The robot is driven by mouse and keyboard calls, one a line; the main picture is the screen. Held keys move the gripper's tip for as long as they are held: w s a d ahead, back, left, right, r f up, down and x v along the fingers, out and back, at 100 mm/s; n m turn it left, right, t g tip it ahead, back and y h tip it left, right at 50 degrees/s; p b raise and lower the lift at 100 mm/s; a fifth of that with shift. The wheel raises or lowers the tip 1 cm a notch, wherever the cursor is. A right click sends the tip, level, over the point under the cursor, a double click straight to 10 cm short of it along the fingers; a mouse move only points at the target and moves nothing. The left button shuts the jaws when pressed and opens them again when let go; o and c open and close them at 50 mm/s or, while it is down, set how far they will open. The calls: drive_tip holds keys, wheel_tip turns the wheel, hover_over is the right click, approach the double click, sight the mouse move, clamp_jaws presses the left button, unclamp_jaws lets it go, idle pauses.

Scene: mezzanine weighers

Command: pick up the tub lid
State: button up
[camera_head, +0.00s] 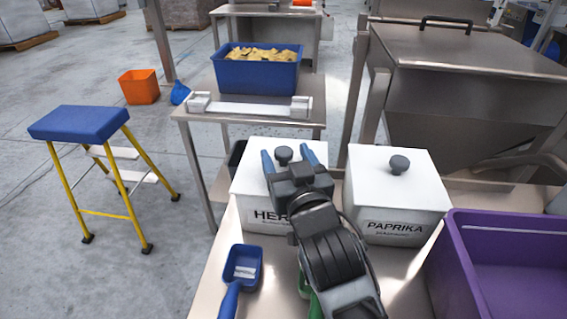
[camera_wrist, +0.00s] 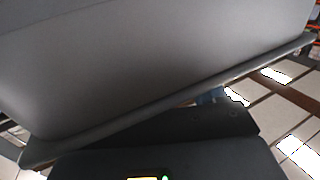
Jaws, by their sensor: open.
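A white tub (camera_head: 255,212) with dark letters beginning "HER" stands on the metal bench, its label partly hidden by my arm. Its white lid (camera_head: 246,176) carries a dark round knob (camera_head: 284,153). My gripper (camera_head: 289,158) is open over this lid, its two blue fingers apart, with the knob showing between them in the head view. I cannot tell whether the fingers touch the knob. A second white tub marked PAPRIKA (camera_head: 395,210) stands to the right, its lid (camera_head: 375,165) also with a dark knob (camera_head: 399,164). A large grey surface (camera_wrist: 150,60) fills much of the wrist view; I cannot identify it.
A blue scoop (camera_head: 241,268) lies left of my arm, and a green handle (camera_head: 315,305) shows beside it. A purple crate (camera_head: 461,262) stands at right. Behind are a blue bin of yellowish pieces (camera_head: 240,75) and a steel hopper (camera_head: 465,90). A blue-topped stool (camera_head: 78,122) stands left.

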drive_tip(key=shift+w+a, duration=0.15)
drive_tip(key=shift+w, duration=0.3)
drive_tip(key=c, duration=1.2)
